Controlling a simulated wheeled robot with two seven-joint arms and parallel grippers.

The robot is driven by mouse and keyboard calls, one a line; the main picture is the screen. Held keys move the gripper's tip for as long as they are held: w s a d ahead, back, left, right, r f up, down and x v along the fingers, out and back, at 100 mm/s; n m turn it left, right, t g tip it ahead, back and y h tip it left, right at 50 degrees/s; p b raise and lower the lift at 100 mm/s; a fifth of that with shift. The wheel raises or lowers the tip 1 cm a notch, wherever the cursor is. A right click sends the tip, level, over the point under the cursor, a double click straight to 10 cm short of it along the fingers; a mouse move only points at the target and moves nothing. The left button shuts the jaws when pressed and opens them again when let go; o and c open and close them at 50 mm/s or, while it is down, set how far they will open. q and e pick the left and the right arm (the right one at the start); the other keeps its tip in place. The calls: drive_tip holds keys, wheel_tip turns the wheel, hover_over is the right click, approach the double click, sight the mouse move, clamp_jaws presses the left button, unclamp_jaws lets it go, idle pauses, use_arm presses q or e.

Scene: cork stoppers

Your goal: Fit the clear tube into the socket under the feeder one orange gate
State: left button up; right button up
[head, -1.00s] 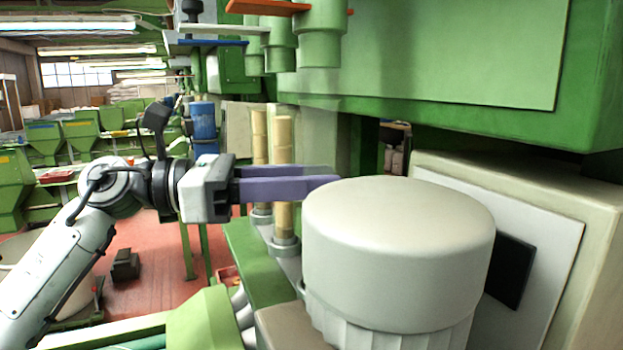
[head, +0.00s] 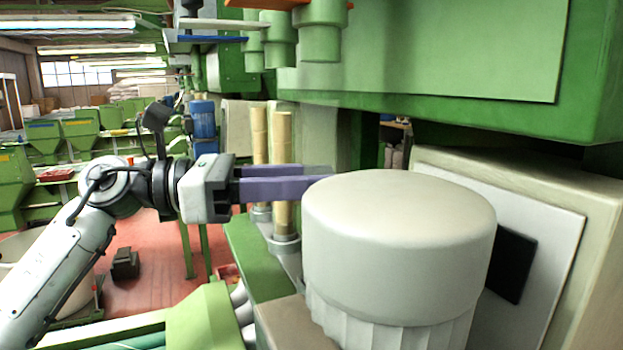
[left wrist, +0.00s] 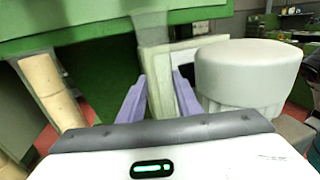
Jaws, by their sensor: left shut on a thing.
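My left gripper (head: 318,180) comes in from the left with long purple fingers, and its tips pass behind a large white cap. In the left wrist view the fingers (left wrist: 158,98) are shut on the clear tube (left wrist: 158,78), which stands roughly upright between them. In the head view the tube (head: 318,145) is only a faint pale column, its lower end hidden behind the cap. The orange gate (head: 265,3) is at the top, by the front green feeder spout (head: 321,32). The socket under that feeder is hidden; a grey socket (head: 286,245) shows left of it. My right gripper is out of view.
Two cork-filled tubes (head: 283,170) stand in grey sockets left of the clear tube; they also show in the left wrist view (left wrist: 50,90). The large white cap (head: 398,245) stands close in front of the fingertips. The green machine housing (head: 420,60) overhangs above.

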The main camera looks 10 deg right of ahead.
use_arm(q)
drive_tip(key=shift+f+b, duration=0.55)
drive_tip(key=shift+f, duration=0.15)
drive_tip(key=o, duration=1.2)
drive_tip(key=shift+c, duration=0.2)
drive_tip(key=a+b, duration=0.2)
drive_tip(key=a, duration=0.8)
drive_tip(key=shift+s+a, duration=0.15)
drive_tip(key=shift+s, duration=0.15)
